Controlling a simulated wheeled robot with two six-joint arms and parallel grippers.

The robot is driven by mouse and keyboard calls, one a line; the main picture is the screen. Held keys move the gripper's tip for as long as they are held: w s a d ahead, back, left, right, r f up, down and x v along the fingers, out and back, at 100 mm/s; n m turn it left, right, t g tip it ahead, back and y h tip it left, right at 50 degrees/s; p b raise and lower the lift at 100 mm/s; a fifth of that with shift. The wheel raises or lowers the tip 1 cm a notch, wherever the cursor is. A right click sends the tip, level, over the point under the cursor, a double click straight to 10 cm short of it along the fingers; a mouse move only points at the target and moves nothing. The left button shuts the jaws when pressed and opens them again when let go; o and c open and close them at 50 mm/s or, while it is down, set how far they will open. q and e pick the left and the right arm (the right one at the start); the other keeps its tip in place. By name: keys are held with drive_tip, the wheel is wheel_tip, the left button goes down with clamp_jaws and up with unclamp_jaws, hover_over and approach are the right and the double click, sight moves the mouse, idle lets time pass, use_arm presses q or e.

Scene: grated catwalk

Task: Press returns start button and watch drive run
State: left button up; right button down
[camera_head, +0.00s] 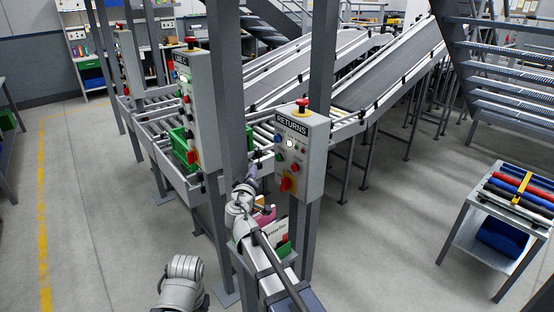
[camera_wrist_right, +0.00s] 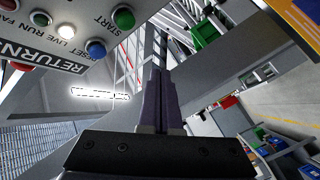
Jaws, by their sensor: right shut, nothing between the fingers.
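The returns control box (camera_head: 314,165) is a grey box labelled RETURNS on a post in the head view. A red mushroom button (camera_head: 302,104) tops it. The right wrist view shows the box inverted, with the green START button (camera_wrist_right: 123,17) and blue RESET button (camera_wrist_right: 95,50). My right gripper (camera_head: 250,173) is shut and empty, left of the panel; its fingertips (camera_wrist_right: 161,72) appear apart from START. My left gripper is out of view.
A second control box (camera_head: 201,110) stands to the left on another post. Sloping belt conveyors (camera_head: 375,90) run behind. Grey posts (camera_head: 229,80) stand close to my right arm. A cart (camera_head: 490,235) with coloured rolls is at right. Open floor lies left.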

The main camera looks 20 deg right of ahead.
sight(276, 158)
drive_tip(key=w+d, duration=0.2)
drive_tip(key=d, duration=0.5)
drive_tip(key=shift+w, duration=0.2)
idle(1.9)
drive_tip(key=shift+w+d, duration=0.15)
drive_tip(key=shift+d, duration=0.2)
drive_tip(key=shift+w+d, duration=0.3)
drive_tip(key=shift+d, duration=0.45)
idle(1.0)
idle(0.3)
drive_tip(key=shift+s+a, duration=0.25)
drive_tip(key=shift+a, duration=0.35)
drive_tip(key=shift+s+a, duration=0.2)
drive_tip(key=shift+a, duration=0.35)
